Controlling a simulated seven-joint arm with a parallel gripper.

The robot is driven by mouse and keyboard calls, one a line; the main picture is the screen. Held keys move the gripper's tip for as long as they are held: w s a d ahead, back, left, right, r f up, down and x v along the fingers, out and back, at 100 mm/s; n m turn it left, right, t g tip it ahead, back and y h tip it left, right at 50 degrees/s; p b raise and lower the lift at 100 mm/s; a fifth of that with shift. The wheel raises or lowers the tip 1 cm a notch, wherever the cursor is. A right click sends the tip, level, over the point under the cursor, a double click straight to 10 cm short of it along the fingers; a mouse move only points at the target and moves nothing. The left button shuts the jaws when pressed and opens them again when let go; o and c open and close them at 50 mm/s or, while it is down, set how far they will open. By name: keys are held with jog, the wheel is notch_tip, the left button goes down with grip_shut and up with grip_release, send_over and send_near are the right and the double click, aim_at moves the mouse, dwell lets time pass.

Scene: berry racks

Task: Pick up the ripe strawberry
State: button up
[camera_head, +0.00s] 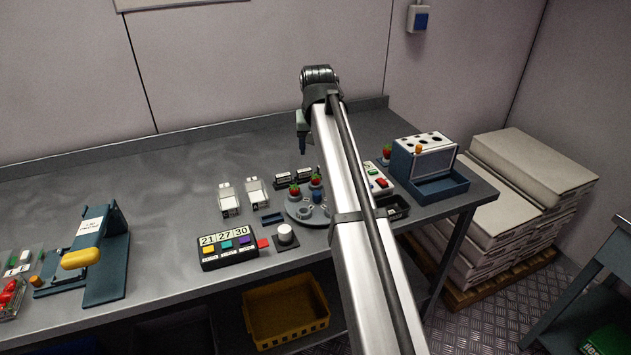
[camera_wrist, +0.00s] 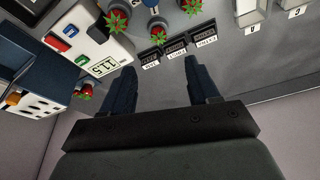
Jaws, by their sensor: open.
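Several strawberries, all red with green leaves where I can see them, stand on small pedestals. One strawberry (camera_head: 294,189) sits at the left of the round grey turntable (camera_head: 306,219), and another strawberry (camera_head: 316,181) is just behind it. A third strawberry (camera_head: 387,151) stands apart, by the blue-and-white box. In the wrist view strawberries (camera_wrist: 117,20) line the top, and one (camera_wrist: 86,91) is beside the box. I cannot tell which is the ripe one. My gripper (camera_wrist: 159,66) is open and empty, above the back of the table; its fingers (camera_head: 302,144) show in the head view.
A blue-and-white box (camera_head: 431,160) stands at the table's right end, near a panel with coloured buttons (camera_head: 379,183). Small labelled blocks (camera_head: 283,179) sit behind the turntable. A numbered console (camera_head: 228,247) is at front left. The table's back left is clear.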

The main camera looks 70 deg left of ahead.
aim_at(316, 177)
jog(key=x, duration=1.3)
jog(key=shift+w+f, duration=0.1)
jog(key=shift+w, duration=0.05)
jog(key=c, duration=0.6)
jog(key=shift+c, duration=0.2)
